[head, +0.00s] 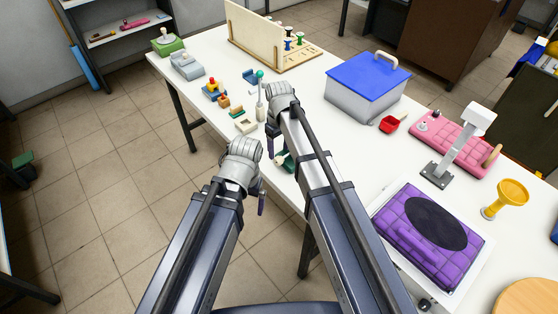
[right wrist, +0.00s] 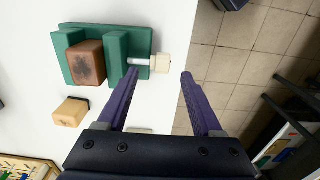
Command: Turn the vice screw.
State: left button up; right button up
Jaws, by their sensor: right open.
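The green vice (right wrist: 118,45) lies on the white table at the upper left of the right wrist view, with a brown wooden block (right wrist: 86,63) between its jaws. Its screw has a metal shaft and a pale wooden knob (right wrist: 160,62) on the right side. My right gripper (right wrist: 159,74) is open, with its purple fingertips on either side of the knob's line; I cannot tell whether they touch it. In the head view the vice (head: 284,161) is mostly hidden behind my right arm. My left gripper (head: 262,203) is off the table's near edge, mostly hidden by its wrist.
A small wooden block (right wrist: 70,111) lies beside the vice. Small toys stand to the left. The table edge runs close by the knob.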

aim_at(279, 158)
notch_tip(279, 158, down, 5)
jog(key=b, duration=0.4)
jog(key=shift+r, duration=0.1)
grip_shut()
dwell(0.4)
